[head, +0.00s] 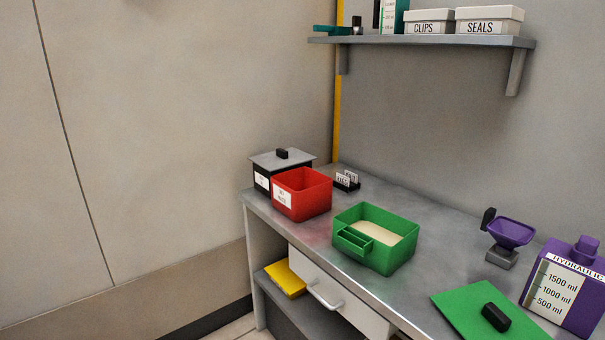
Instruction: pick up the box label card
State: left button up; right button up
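Small white cards with dark print (343,178) stand upright in a low black holder (347,187) near the back of the metal bench, just right of the red bin. The print is too small to read, so I cannot tell which is the box label card. Neither of my grippers shows in the head view.
The bench (330,264) carries a lidded black box (260,180), red bin (303,194), green bin (376,238), purple scoop on a stand (510,233), green board with black handle (480,310) and purple hydraulic jug (566,286). A shelf (420,41) hangs above.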

aim_at(353, 176)
jog(key=u, duration=0.9)
jog(key=i, duration=2.45)
jog(key=z, duration=0.95)
